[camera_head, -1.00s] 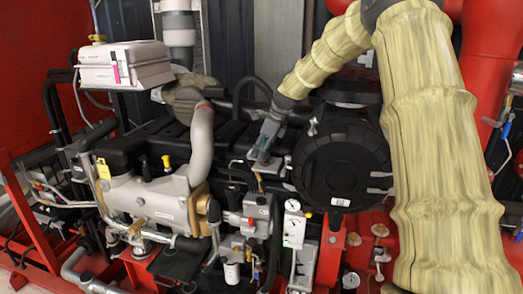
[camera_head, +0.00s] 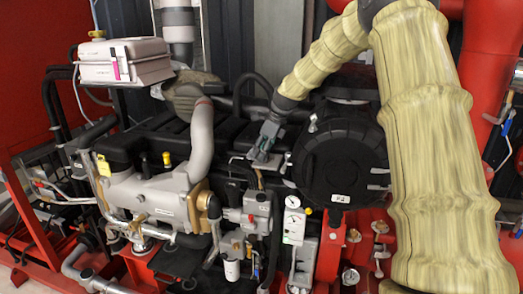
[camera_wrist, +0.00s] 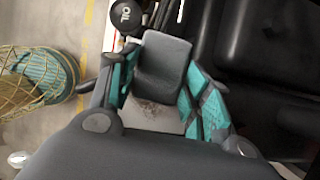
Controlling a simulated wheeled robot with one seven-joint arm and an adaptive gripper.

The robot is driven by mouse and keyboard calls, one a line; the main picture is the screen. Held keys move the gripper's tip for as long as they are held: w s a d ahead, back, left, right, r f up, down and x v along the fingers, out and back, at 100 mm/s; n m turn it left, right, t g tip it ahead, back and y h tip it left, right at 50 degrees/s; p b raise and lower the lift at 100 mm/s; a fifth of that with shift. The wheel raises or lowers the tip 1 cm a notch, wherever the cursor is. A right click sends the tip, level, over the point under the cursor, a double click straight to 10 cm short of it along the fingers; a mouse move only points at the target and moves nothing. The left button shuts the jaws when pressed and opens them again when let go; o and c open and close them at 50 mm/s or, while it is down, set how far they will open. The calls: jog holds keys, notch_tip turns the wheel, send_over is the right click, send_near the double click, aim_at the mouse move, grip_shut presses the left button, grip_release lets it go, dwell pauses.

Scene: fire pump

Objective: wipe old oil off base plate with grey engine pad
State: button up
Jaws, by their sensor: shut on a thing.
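My gripper (camera_head: 264,146) is over the middle of the engine, left of the round black housing. In the wrist view my gripper (camera_wrist: 160,95) has its teal-padded fingers on either side of a dark grey engine pad (camera_wrist: 162,68) and is shut on it. Below the pad, between the fingers, a light grey base plate (camera_wrist: 153,118) shows brownish dark specks of old oil near the pad's lower edge. In the head view a small grey plate (camera_head: 268,163) lies just under my gripper. Whether the pad touches the plate cannot be told.
A black oil cap (camera_wrist: 126,15) stands close to my fingers. The round black housing (camera_head: 343,150) crowds the right side, and a grey curved pipe (camera_head: 201,140) stands to the left.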

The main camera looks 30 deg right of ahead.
aim_at(268, 154)
jog(key=shift+s+d+r+p, duration=0.15)
jog(key=shift+s+d+p, duration=0.8)
jog(key=shift+s, duration=0.2)
jog(key=shift+s+d+f+p, duration=0.2)
jog(key=shift+s+d+p, duration=0.7)
jog(key=shift+s, duration=0.2)
jog(key=shift+r+p, duration=0.2)
jog(key=shift+p, duration=0.25)
jog(key=shift+w+a+p, duration=0.25)
jog(key=shift+w+p, duration=0.15)
jog(key=shift+p, duration=0.15)
jog(key=shift+w+a, duration=0.1)
jog(key=shift+a, duration=0.1)
